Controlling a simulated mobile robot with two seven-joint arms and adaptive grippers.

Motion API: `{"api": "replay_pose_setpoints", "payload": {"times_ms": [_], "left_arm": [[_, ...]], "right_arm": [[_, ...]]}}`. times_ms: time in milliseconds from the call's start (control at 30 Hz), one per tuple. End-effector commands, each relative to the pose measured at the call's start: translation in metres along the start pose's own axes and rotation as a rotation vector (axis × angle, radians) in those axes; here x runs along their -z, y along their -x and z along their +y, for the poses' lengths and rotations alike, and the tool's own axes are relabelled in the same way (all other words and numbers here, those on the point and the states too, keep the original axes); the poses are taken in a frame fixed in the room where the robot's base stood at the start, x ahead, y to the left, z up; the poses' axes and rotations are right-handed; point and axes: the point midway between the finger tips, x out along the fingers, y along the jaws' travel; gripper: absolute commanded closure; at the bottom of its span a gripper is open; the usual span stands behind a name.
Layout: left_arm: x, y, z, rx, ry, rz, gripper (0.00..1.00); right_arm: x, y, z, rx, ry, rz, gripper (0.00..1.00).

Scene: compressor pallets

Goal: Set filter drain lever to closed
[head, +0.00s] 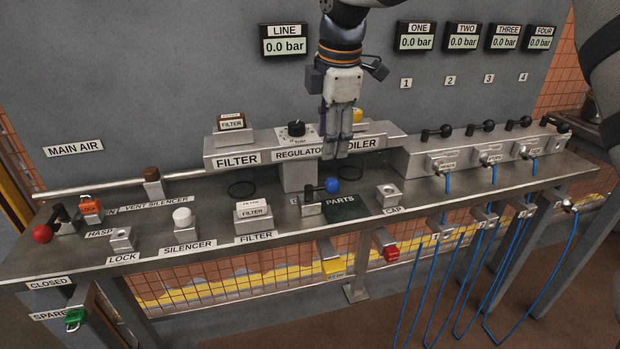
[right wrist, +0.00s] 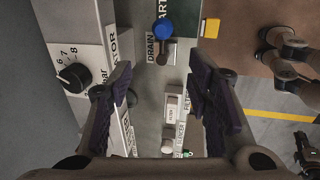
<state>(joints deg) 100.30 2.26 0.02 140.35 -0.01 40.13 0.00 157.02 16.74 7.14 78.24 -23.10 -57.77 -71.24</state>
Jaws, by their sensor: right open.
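The filter drain lever, a dark handle with a blue ball knob (head: 332,186), sits on a small metal block on the bench, left of the green parts mat. Its blue knob (right wrist: 162,28) also shows in the right wrist view, beside the DRAIN label (right wrist: 150,50). In the head view the handle lies about level, with the knob at its right end. My right gripper (head: 338,152) points down above and behind the lever, in front of the regulator and oiler units. In the right wrist view its fingers (right wrist: 161,85) are apart and empty. My left gripper is out of view.
The regulator (head: 297,130) and filter housing (head: 236,150) stand behind the lever. A filter block (head: 253,215) sits left of it, and the cap block (head: 389,195) right. The parts mat (head: 347,207) is bare. A red-knobbed lever (head: 42,234) is at the far left.

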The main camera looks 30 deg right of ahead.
Motion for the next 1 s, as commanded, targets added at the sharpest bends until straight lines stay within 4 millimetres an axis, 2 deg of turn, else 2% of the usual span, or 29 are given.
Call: {"api": "replay_pose_setpoints", "payload": {"times_ms": [67,300,500,633,867,1000], "left_arm": [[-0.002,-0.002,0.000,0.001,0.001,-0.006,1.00],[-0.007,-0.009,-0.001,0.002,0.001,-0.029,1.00],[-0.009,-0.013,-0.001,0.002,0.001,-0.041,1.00],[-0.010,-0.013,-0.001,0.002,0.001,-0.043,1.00],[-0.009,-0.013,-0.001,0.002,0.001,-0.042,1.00],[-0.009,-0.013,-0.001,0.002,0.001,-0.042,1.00]], "right_arm": [[0.000,-0.012,-0.001,0.007,0.003,-0.002,0.54],[0.000,-0.076,-0.003,0.012,0.000,-0.002,0.54],[0.000,-0.112,-0.002,0.007,-0.001,-0.002,0.54],[0.000,-0.120,-0.002,0.004,-0.001,-0.001,0.54],[0.000,-0.120,-0.001,0.002,-0.002,0.000,0.54],[0.000,-0.120,-0.001,0.003,-0.001,0.000,0.84]]}}
